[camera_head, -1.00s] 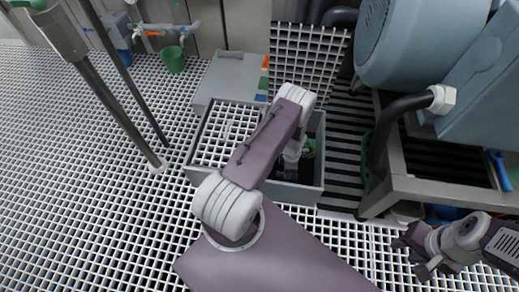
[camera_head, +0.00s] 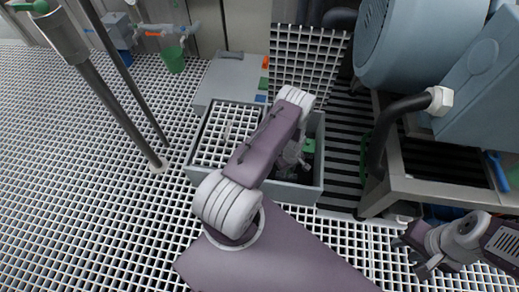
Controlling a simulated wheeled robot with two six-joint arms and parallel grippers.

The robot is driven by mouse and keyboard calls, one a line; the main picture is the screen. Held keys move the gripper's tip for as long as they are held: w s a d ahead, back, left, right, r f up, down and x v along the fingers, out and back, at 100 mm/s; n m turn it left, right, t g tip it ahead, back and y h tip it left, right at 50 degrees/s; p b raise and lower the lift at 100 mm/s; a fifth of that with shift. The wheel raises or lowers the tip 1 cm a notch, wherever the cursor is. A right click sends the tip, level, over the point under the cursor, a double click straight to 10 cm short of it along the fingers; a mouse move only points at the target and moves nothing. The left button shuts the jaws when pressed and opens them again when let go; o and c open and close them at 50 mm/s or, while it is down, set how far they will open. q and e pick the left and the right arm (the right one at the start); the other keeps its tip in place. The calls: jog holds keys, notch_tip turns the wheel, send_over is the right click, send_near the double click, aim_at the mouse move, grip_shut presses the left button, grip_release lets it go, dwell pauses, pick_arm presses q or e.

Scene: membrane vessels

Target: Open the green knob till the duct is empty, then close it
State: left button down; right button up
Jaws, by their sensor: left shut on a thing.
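The green knob (camera_head: 309,146) shows inside the open right part of a grey box-like pit (camera_head: 260,180), just right of my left gripper. My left gripper (camera_head: 294,160) reaches down into this pit beside the green part and is shut on it, as far as I can see; my own arm and wrist hide the fingertips. Whether the pit is the duct, and how much is in it, I cannot tell from here. My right gripper (camera_head: 412,257) is at the lower right, open and empty, its fingers apart above the grating floor.
A grating cover (camera_head: 225,137) lies over the left part of the pit; another grating panel (camera_head: 310,60) stands behind. A slanted pole (camera_head: 118,112) is at the left. Blue machinery (camera_head: 415,45) on a metal frame (camera_head: 400,190) fills the right. A green bucket (camera_head: 173,60) stands at the back.

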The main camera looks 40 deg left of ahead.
pick_arm(q)
jog(key=m, duration=0.3)
jog(key=shift+m, duration=0.3)
jog(key=m, duration=0.5)
jog(key=c, duration=1.1)
grip_release()
jog(key=shift+r+p, duration=0.1)
jog(key=shift+p, duration=0.2)
notch_tip(320, 180, up, 9)
jog(key=p, duration=0.6)
